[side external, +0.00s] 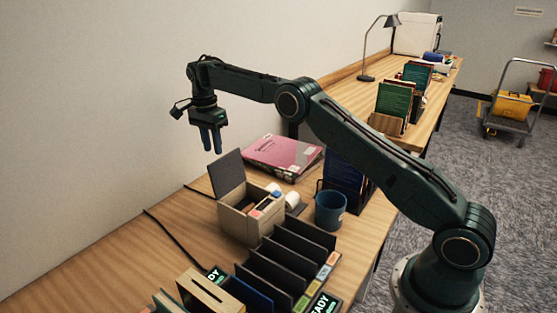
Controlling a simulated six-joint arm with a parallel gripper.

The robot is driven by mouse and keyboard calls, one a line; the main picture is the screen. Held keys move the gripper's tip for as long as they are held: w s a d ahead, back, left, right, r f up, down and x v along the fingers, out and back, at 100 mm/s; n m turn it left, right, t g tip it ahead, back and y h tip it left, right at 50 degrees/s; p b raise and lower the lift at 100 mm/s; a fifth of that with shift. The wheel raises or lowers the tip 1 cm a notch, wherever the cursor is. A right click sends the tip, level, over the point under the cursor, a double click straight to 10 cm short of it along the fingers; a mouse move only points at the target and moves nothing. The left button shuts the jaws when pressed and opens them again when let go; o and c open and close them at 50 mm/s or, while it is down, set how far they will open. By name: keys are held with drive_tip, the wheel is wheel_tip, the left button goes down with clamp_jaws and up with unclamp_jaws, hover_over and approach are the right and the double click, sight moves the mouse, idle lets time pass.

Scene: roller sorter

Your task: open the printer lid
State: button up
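A beige box with a dark lid, which looks like the printer (238,222), stands on the wooden desk left of the blue mug. Its dark lid (228,174) stands up, tilted back from the open top, and small coloured pieces show inside.
Black cables lie on the desk at left. The desk's left front area is mostly clear.

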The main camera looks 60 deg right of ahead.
drive_tip(key=shift+r, duration=0.95)
drive_tip(key=shift+r, duration=0.1)
drive_tip(key=shift+w, duration=0.1)
clamp_jaws()
drive_tip(key=n+t, duration=0.1)
drive_tip(key=n, duration=0.5)
drive_tip(key=n+t, duration=0.2)
drive_tip(key=n, duration=0.4)
drive_tip(key=r+n+t, duration=0.1)
drive_tip(key=n, duration=0.4)
drive_tip(key=shift+a+r+n, duration=0.1)
drive_tip(key=shift+a+n, duration=0.1)
drive_tip(key=shift+n, duration=0.2)
